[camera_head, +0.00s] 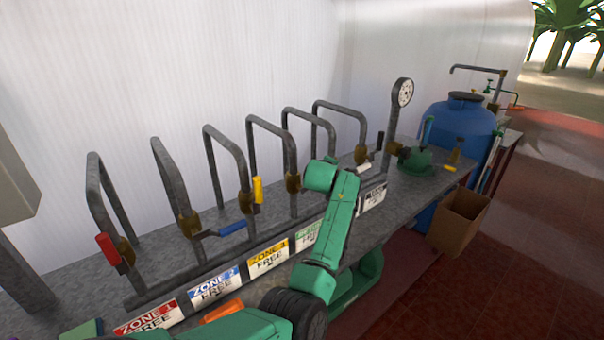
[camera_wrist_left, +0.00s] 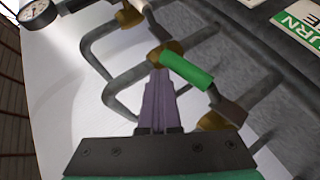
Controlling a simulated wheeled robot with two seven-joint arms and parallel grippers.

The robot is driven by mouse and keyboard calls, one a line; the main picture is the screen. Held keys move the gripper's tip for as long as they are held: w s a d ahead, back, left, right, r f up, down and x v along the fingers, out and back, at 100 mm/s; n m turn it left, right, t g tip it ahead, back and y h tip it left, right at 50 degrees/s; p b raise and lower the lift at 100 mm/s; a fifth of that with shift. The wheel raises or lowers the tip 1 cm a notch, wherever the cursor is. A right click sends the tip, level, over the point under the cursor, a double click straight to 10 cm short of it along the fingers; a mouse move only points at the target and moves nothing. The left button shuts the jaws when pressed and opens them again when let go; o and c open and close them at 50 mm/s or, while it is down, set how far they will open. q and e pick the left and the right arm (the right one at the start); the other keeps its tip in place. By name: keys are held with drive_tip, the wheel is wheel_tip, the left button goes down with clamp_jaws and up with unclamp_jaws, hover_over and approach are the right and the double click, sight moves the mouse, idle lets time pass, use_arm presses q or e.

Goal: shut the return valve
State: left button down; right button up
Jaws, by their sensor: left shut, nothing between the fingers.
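The return valve shows in the left wrist view as a brass body (camera_wrist_left: 172,50) with a green lever (camera_wrist_left: 190,72) slanting down to the right. A green label (camera_wrist_left: 300,27) with partly cropped lettering lies at the top right there. My left gripper (camera_wrist_left: 158,78) is shut and empty, its fingertips close below the brass body and left of the lever. I cannot tell whether they touch. In the head view my green arm hides the lever and gripper; a green label (camera_head: 308,236) shows beside the arm. My right gripper is not in view.
Neighbouring pipe loops carry a red lever (camera_head: 108,248), a blue lever (camera_head: 233,228) and a yellow lever (camera_head: 258,190). A pressure gauge (camera_head: 402,92) stands beyond the loops. A blue tank (camera_head: 462,128) and a cardboard box (camera_head: 457,220) are at the right.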

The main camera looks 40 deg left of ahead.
use_arm(q)
drive_tip(key=shift+w+d+f+b, duration=0.1)
drive_tip(key=shift+w+f+b, duration=0.25)
drive_tip(key=shift+f, duration=0.25)
drive_tip(key=shift+w+d+f+b, duration=0.1)
drive_tip(key=shift+w+f+b, duration=0.15)
drive_tip(key=shift+f+b, duration=0.25)
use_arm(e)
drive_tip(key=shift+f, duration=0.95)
